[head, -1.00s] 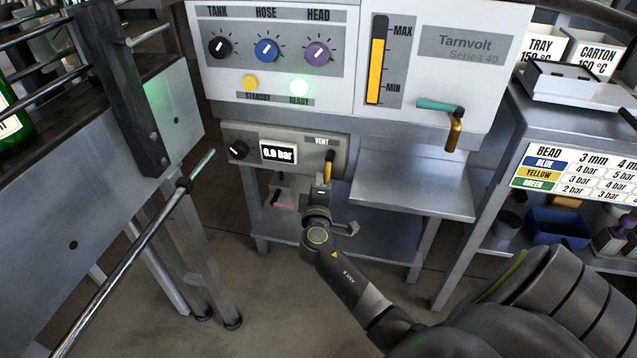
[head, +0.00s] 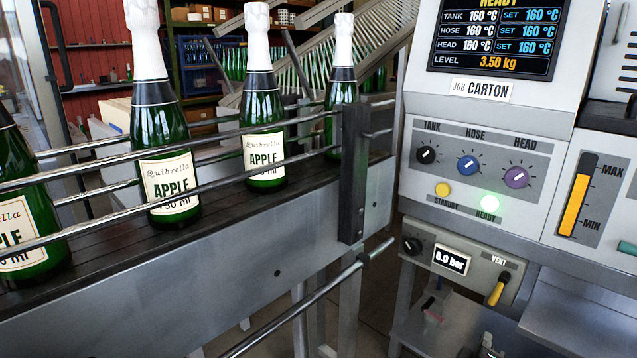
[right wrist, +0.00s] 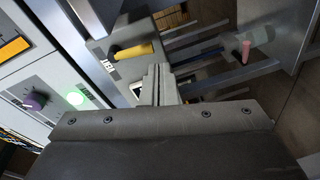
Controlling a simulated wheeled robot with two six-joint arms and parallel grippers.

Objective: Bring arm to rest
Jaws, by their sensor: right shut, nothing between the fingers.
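My right gripper (head: 488,342) just shows at the bottom edge of the head view, below the pressure panel. In the right wrist view its fingers (right wrist: 158,82) are shut together with nothing between them. The yellow vent handle (head: 497,289) slants down to the left on the panel; it also shows in the right wrist view (right wrist: 133,51), apart from the fingertips. The pressure display (head: 450,259) reads 0.0 bar. My left gripper is not in view.
Green apple bottles (head: 168,150) stand on a conveyor (head: 240,255) behind metal rails at the left. The white control unit (head: 470,195) has a lit green READY lamp (head: 489,203). A metal shelf (head: 580,320) juts out at the lower right.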

